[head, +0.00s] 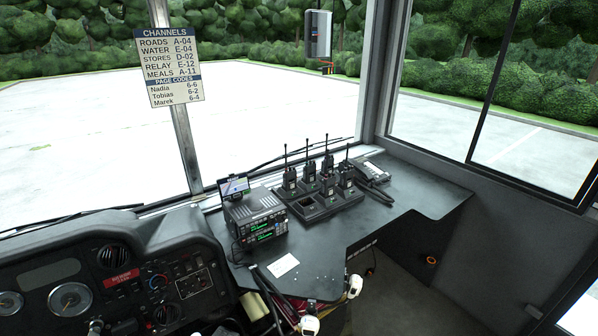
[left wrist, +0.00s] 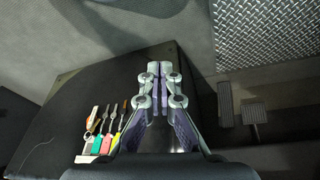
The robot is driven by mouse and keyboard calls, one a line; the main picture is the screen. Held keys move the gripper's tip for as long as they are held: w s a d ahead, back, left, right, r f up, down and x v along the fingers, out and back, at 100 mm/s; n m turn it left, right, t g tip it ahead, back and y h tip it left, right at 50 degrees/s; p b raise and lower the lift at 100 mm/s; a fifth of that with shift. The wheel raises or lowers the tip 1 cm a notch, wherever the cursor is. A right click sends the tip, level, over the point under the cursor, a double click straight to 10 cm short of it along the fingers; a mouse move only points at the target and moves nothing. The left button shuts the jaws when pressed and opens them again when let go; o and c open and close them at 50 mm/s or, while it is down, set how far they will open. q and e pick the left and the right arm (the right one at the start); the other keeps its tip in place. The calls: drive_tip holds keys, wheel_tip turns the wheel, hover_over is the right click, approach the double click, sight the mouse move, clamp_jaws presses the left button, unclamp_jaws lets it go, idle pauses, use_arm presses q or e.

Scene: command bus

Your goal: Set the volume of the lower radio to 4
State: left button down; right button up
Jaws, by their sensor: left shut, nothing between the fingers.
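Two radios are stacked on the dark console in the head view. The lower radio (head: 266,237) has a small lit green display, and the upper radio (head: 250,209) sits on it. Their knobs and the volume reading are too small to make out. My left gripper (left wrist: 157,78) shows in the left wrist view, shut and empty, with its fingers together. No radio shows in that view. I cannot pick out my left gripper with certainty in the head view, and my right gripper does not show.
A small screen (head: 233,186) stands atop the radios. Several handheld radios stand in a charger (head: 323,208) to their right. A white card (head: 283,265) lies in front. The dashboard (head: 120,270) is at left. Tools with coloured handles (left wrist: 105,143) lie left of the gripper.

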use_arm(q)
drive_tip(key=s+a+f+m+g, duration=0.1)
drive_tip(key=s+a+f+m, duration=0.1)
drive_tip(key=s, duration=0.7)
drive_tip(key=shift+a+m+g+y, duration=0.3)
drive_tip(key=shift+m+g, duration=0.1)
drive_tip(key=shift+m, duration=0.4)
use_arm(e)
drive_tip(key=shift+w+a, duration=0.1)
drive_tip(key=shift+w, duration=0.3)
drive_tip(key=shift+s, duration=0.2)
use_arm(q)
drive_tip(key=shift+d, duration=0.1)
